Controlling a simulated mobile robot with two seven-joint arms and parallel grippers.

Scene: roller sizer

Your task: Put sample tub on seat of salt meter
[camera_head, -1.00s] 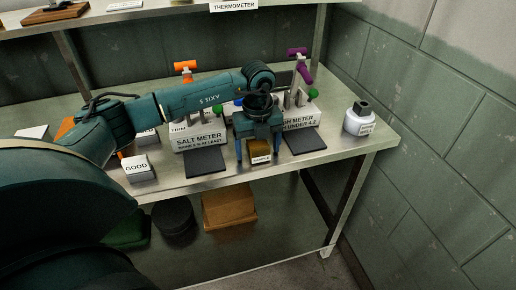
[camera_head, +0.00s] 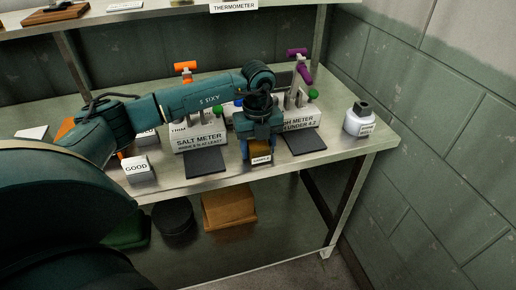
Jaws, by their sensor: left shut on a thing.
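The sample tub (camera_head: 260,157) is a small amber tub with a white label, near the front edge of the table. My left gripper (camera_head: 260,150) comes down over it from above and is shut on it. The salt meter (camera_head: 200,139) is a white labelled box to the left, with an orange-topped part (camera_head: 185,68) behind it. A dark flat pad (camera_head: 206,162) lies in front of the salt meter, left of the tub. I cannot tell whether the tub touches the table. My right gripper is not in view.
The pH meter (camera_head: 300,121) with its dark pad (camera_head: 305,144) stands just right of my left gripper. A white bottle (camera_head: 359,119) is at the right end. A GOOD block (camera_head: 138,169) stands at the left. A shelf (camera_head: 150,15) runs above the back.

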